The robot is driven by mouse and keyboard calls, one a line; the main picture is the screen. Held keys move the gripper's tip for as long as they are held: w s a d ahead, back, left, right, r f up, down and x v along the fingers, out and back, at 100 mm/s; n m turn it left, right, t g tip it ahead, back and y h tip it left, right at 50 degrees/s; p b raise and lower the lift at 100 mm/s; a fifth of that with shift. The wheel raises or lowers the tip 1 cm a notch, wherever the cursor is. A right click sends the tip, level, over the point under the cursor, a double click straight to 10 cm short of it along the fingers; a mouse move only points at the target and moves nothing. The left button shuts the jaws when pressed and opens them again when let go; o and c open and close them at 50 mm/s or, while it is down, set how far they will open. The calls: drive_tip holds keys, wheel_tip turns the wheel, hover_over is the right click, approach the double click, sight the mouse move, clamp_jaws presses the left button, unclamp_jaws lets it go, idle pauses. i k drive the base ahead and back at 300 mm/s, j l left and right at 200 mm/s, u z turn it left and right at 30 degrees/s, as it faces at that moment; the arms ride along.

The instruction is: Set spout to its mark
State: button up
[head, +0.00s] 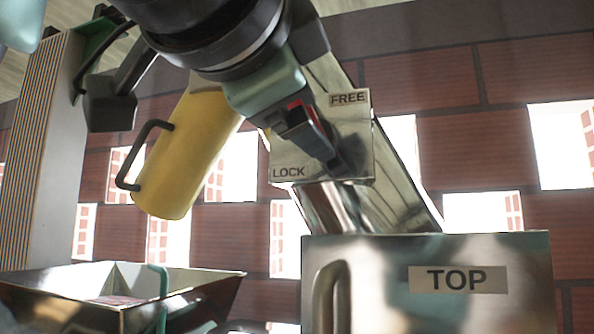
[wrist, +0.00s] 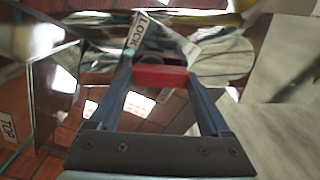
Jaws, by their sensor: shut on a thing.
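A yellow cylinder (head: 188,150) with a dark loop handle (head: 138,158), which looks like the spout, hangs tilted left of a metal plate (head: 322,165) labelled FREE at its upper right and LOCK at its lower left. The LOCK label (wrist: 137,30) also shows in the wrist view. My gripper (head: 318,142) is in front of the plate. In the wrist view my gripper (wrist: 161,78) is shut on a red grip (wrist: 160,77), which looks like a lever's end. Fingers and arm hide most of the lever. I cannot make out a spout mark.
A metal box (head: 400,270) labelled TOP, with a handle (head: 330,298), stands below the plate. A sloped metal chute (head: 395,190) rises behind it. An open metal tray (head: 225,285) sits lower left. A striped column (head: 40,150) stands far left, before a brick wall (head: 445,130).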

sight(202, 127)
drive_tip(key=k+j, duration=0.3)
drive_tip(key=k, duration=0.2)
drive_tip(key=k+j, duration=0.25)
drive_tip(key=k, duration=0.25)
